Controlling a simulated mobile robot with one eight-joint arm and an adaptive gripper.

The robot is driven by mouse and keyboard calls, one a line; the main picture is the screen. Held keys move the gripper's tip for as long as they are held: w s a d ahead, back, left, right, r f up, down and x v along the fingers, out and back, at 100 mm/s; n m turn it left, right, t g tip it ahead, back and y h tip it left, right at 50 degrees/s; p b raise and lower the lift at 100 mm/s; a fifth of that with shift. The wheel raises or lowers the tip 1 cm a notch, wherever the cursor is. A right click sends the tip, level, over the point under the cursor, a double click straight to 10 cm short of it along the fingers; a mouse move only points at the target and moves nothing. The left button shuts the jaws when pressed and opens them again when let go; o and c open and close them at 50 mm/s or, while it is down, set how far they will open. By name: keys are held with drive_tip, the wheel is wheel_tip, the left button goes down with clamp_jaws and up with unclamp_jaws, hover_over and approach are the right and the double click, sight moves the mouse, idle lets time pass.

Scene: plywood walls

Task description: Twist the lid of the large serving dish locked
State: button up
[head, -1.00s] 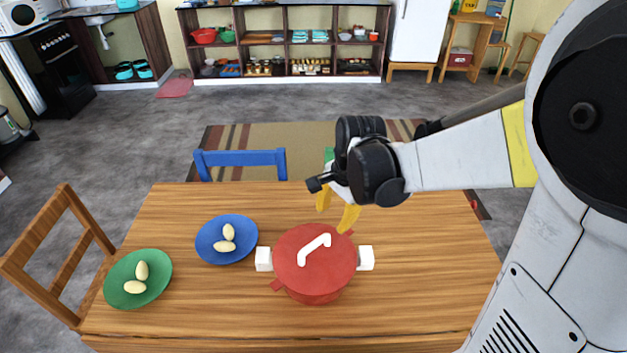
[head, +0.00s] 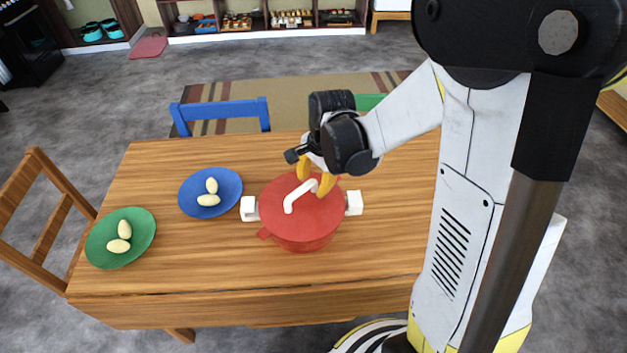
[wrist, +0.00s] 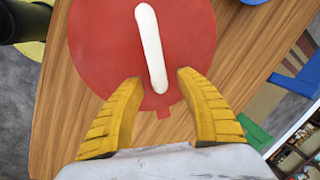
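The large serving dish is a red pot (head: 302,240) with white side handles, standing on the wooden table. Its red lid (head: 318,215) sits on top and has a white bar handle (head: 296,196). In the wrist view the lid (wrist: 100,35) fills the upper middle, with the white handle (wrist: 151,45) running lengthwise and a small red tab on the lid's lower rim. My gripper (head: 315,178) is at the far end of the handle. Its yellow fingers (wrist: 158,85) are open, one on each side of the handle's near end, with gaps on both sides.
A blue plate (head: 230,201) and a green plate (head: 143,247), each with pale egg-shaped items, lie left of the dish. A wooden chair (head: 50,215) stands at the left and a blue chair (head: 222,112) at the back. The table right of the dish is clear.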

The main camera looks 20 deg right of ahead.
sight(318, 200)
clamp_jaws()
drive_tip(key=shift+s, duration=0.1)
drive_tip(key=shift+s+d+m, duration=0.1)
drive_tip(key=shift+s+m, duration=0.1)
drive_tip(key=shift+m, duration=0.5)
drive_tip(key=shift+s+m, duration=0.2)
drive_tip(key=shift+m, duration=0.5)
drive_tip(key=shift+s+m+h, duration=0.25)
drive_tip(key=shift+m, duration=0.45)
drive_tip(key=shift+s+m+h, duration=0.25)
drive_tip(key=shift+m, duration=0.45)
drive_tip(key=shift+s+m+h+b, duration=0.15)
drive_tip(key=shift+s+m+b, duration=0.1)
drive_tip(key=shift+m, duration=0.45)
drive_tip(key=shift+s+m+h+b, duration=0.15)
drive_tip(key=shift+s+m, duration=0.1)
drive_tip(key=shift+m, duration=0.45)
